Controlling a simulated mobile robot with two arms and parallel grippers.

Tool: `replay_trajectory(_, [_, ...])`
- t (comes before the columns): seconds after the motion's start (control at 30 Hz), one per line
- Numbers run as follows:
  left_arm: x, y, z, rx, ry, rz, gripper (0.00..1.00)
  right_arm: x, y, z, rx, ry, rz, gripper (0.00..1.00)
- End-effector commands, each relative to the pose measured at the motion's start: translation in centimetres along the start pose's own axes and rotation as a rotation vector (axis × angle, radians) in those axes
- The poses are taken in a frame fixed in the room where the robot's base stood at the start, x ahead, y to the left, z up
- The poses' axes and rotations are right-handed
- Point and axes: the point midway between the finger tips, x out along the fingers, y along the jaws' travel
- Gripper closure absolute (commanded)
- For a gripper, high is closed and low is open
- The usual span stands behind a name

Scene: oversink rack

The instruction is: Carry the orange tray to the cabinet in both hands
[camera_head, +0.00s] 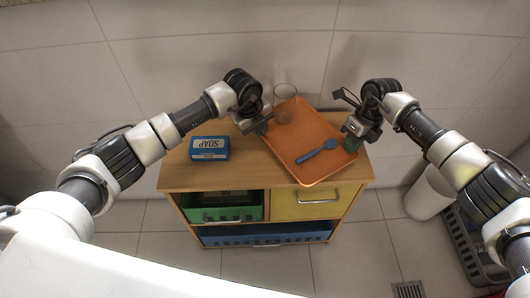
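The orange tray (312,160) lies on the wooden top of a cabinet (240,171), its near end close to the front edge. A blue spoon-like utensil (316,151) lies on it. A clear glass (284,106) stands at its far left part. My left gripper (259,127) is at the tray's left edge, pointing down. My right gripper (352,144) is at the tray's right edge, with green showing at its tip. The fingertips are small and partly hidden by the gripper bodies, so I cannot tell whether either one grips the rim.
A blue soap box (209,148) lies on the cabinet top left of the tray. Below are a green bin (222,214), a yellow drawer (304,205) and a blue basket (265,237). A white bin (430,192) and grey crate (468,250) stand right. Tiled wall is behind.

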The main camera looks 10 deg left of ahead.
Motion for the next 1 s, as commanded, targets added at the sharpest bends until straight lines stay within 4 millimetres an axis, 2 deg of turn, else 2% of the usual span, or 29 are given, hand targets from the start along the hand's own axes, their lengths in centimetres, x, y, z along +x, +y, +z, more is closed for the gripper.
replay_trajectory(0.03, [0.0, -0.6, -0.4, 0.003, 0.006, -0.018, 1.00, 0.3, 0.7, 0.4, -0.016, -0.005, 0.010, 1.00])
replay_trajectory(0.53, [0.2, -0.5, -0.4, 0.002, 0.006, -0.017, 1.00, 0.5, 0.6, 0.4, -0.016, -0.005, 0.010, 1.00])
replay_trajectory(1.0, [2.8, 0.1, -0.4, 0.002, 0.006, -0.017, 1.00, 3.1, 0.0, 0.4, -0.017, -0.005, 0.010, 1.00])
